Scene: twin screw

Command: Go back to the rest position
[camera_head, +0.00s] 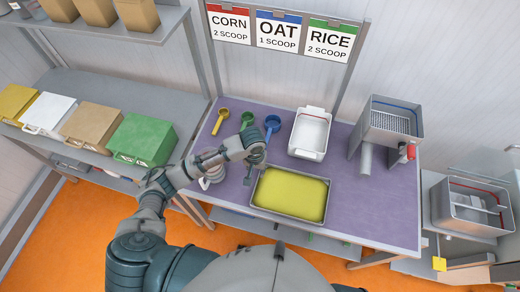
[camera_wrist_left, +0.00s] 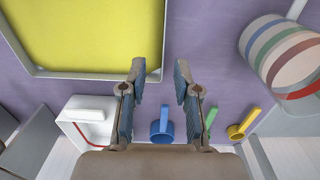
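My left gripper (camera_head: 252,170) is over the purple table (camera_head: 380,205), beside the left edge of the metal tray with yellow contents (camera_head: 290,194). My right gripper is not in view.
A white bin (camera_head: 310,133) and a metal hopper device (camera_head: 390,122) stand at the table's back right. Signs for corn, oat and rice (camera_head: 284,32) hang above. A shelf (camera_head: 90,75) with several boxes is at left. A metal basin (camera_head: 470,207) is at right.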

